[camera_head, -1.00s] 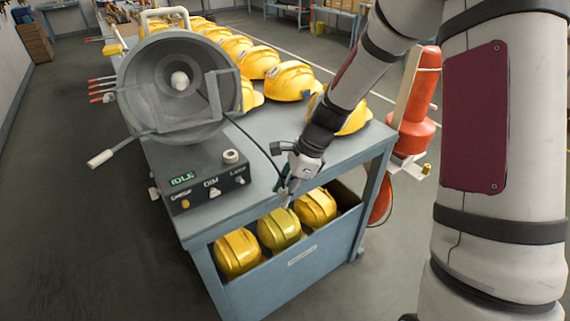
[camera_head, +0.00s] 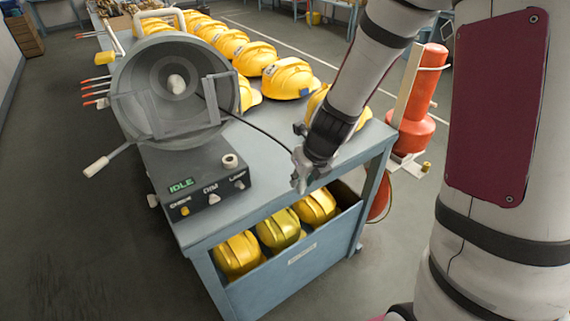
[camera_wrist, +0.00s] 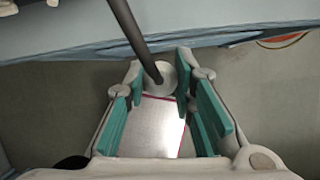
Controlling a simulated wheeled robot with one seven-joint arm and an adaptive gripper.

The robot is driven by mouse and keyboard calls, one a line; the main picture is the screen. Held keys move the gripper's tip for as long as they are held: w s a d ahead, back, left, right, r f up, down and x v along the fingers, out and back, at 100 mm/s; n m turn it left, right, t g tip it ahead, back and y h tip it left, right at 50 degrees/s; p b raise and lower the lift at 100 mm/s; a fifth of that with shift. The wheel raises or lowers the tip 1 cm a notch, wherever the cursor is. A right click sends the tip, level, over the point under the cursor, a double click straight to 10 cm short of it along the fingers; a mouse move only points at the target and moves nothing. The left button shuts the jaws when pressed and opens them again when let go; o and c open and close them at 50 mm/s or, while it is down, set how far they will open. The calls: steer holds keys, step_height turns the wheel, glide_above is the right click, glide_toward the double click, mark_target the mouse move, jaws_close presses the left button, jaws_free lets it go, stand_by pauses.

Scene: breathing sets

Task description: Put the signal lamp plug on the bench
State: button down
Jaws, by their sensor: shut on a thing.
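The signal lamp (camera_head: 150,85) is a large grey drum at the left end of the blue-grey bench (camera_head: 262,138). Its dark cable (camera_head: 262,128) runs across the bench top to my gripper (camera_head: 300,180). In the wrist view, the plug (camera_wrist: 160,77) is a round pale grey end on the cable, between the teal finger pads. My gripper (camera_wrist: 164,108) is shut on it. The gripper appears at the bench's front edge, and the wrist view shows floor below it. The plug is hidden in the head view.
A control box reading IDLE (camera_head: 195,178) stands below the lamp. Yellow helmets (camera_head: 290,78) line the bench's back, and more lie in the bin (camera_head: 305,258) under its front edge. A red cylinder (camera_head: 425,100) stands to the right. Bare bench top lies between box and gripper.

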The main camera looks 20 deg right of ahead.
steer(key=w+b, duration=0.1)
steer(key=w, duration=0.5)
steer(key=w+a+f+b, duration=0.1)
steer(key=w, duration=0.3)
steer(key=shift+w+b, duration=0.1)
steer(key=shift+b, duration=0.25)
steer(key=b+x, duration=0.3)
steer(key=shift+d+f, duration=0.15)
steer(key=shift+f, duration=0.3)
steer(key=shift+s+r, duration=0.1)
steer(key=shift+s, duration=0.15)
steer(key=c, duration=1.3)
jaws_free()
steer(key=shift+c, duration=0.2)
